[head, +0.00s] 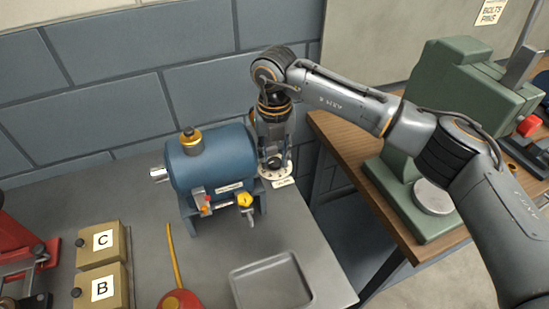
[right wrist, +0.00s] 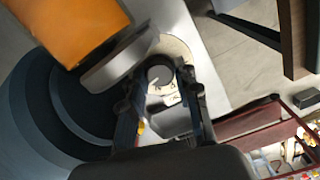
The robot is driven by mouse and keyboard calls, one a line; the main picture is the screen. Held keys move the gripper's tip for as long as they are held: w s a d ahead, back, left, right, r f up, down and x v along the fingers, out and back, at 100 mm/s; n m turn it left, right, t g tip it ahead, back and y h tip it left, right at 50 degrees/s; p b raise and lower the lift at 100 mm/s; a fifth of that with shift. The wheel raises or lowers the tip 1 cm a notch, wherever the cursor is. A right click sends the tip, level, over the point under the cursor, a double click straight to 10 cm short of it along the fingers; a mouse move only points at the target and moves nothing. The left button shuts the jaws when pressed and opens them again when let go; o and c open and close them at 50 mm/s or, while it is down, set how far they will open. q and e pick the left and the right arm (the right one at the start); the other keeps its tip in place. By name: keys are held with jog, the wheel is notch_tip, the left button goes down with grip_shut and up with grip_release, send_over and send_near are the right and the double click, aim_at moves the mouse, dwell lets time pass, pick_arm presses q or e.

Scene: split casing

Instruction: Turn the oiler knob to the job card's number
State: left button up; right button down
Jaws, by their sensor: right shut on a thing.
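The blue casing (head: 215,160) lies on the grey bench. A pale round dial plate (head: 268,175) sits at its right end, under my right gripper (head: 275,158). In the right wrist view, the round grey knob (right wrist: 159,76) stands on the pale dial (right wrist: 178,48), between the two fingers of my right gripper (right wrist: 165,74). The gripper is shut on the knob. Small dark marks show on the dial near the knob, too small to read. A small white card (head: 284,183) lies beside the dial; its text is unreadable. My left gripper is out of view.
An empty grey tray (head: 270,286) stands in front of the casing. Boxes C (head: 102,258) and B (head: 118,283) and a red oil can (head: 181,300) with a long spout are at the left front. A green press (head: 445,110) stands on the wooden table at right.

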aim_at(275, 161)
dwell(0.4)
jog(key=c, duration=1.3)
grip_release()
jog(key=shift+o, duration=0.2)
notch_tip(275, 161, up, 12)
